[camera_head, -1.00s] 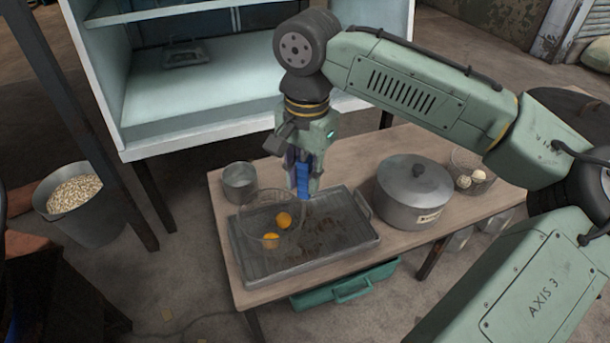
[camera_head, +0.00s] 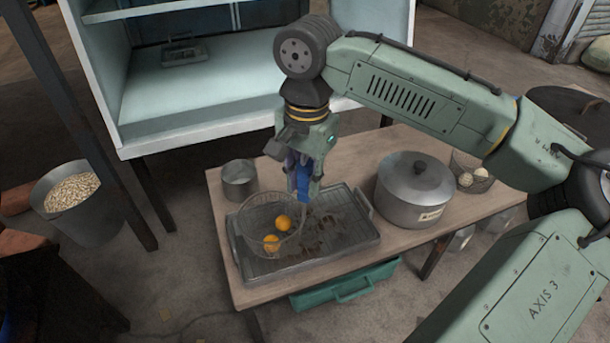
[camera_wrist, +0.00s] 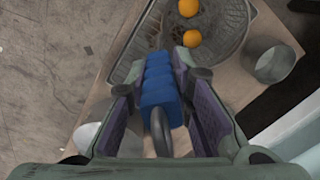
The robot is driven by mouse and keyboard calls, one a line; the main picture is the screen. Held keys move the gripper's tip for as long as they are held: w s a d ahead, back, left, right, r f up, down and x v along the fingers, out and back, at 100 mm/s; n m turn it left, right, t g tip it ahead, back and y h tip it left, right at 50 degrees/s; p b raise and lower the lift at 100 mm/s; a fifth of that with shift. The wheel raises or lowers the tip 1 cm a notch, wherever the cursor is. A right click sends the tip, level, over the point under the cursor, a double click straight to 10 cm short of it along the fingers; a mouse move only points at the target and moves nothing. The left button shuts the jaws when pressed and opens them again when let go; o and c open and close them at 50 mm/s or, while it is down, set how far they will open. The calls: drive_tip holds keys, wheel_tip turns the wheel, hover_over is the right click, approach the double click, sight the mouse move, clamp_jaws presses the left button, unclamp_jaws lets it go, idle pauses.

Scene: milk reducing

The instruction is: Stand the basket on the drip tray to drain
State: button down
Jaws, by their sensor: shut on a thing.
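A wire mesh basket (camera_head: 258,226) with two orange balls (camera_head: 272,243) in it is over the left part of the grey drip tray (camera_head: 350,245). Whether its base touches the tray is not clear. My gripper (camera_head: 304,180) is shut on the basket's blue handle (camera_wrist: 158,88), with a finger on each side of it. In the wrist view the basket (camera_wrist: 222,25) extends away from the handle, and the two balls (camera_wrist: 191,38) lie inside it.
A lidded pot (camera_head: 413,195) stands right of the tray, with a second wire basket (camera_head: 472,172) of pale balls beyond it. A metal cup (camera_head: 239,180) stands behind the tray at left. A white cabinet (camera_head: 200,90) rises behind the table.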

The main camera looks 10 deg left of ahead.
drive_tip(key=c, duration=1.3)
unclamp_jaws()
drive_tip(key=shift+c, duration=0.2)
wheel_tip(320, 180, up, 12)
drive_tip(key=shift+d, duration=0.1)
